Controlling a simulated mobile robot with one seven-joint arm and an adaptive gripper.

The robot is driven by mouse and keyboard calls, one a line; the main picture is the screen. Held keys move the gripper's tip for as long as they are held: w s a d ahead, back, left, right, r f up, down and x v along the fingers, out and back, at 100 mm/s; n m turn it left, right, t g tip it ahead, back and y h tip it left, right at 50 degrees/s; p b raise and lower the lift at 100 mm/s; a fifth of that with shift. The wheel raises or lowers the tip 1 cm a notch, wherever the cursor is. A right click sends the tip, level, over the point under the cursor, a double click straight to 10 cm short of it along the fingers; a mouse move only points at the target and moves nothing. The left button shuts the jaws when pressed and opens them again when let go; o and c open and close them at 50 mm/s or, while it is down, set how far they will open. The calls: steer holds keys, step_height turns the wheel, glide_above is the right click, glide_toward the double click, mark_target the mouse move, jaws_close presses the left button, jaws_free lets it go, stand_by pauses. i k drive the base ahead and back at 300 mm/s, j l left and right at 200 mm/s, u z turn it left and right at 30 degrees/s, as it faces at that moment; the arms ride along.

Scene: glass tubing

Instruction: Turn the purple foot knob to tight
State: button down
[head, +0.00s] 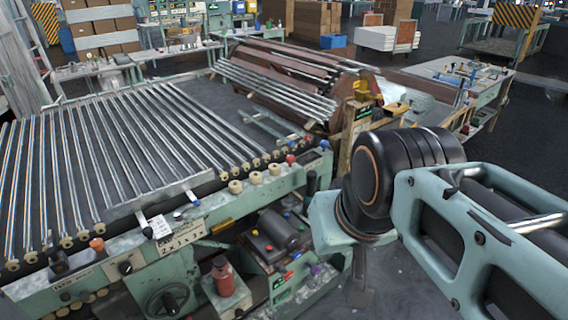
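The purple foot knob (315,270) shows low on the front end of the green machine, near the floor. It is small in the picture, and I cannot tell how far it is turned. My gripper (359,297) hangs at the end of my arm, to the right of the knob in the picture and a little lower. A gap shows between them. The gripper is dark and seen from behind the wrist, so its fingers are not clear. I see nothing held in it.
The green machine (205,215) carries a row of glass tubes (130,135). Red, blue and green knobs sit near the purple one. A red bottle (222,277) stands on a low ledge. A handwheel (167,300) is at bottom left. Dark floor (400,285) lies open around my gripper.

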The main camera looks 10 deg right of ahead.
mark_target(315, 271)
steer(key=z, duration=0.35)
steer(key=l+u, duration=0.3)
steer(key=l, duration=0.2)
steer(key=j+z, duration=0.45)
steer(key=j, duration=0.35)
steer(key=u, duration=1.6)
steer(key=i+l+z, duration=0.15)
steer(key=z, duration=0.25)
steer(key=i+z, duration=0.2)
steer(key=z, duration=0.15)
steer(key=l, duration=0.05)
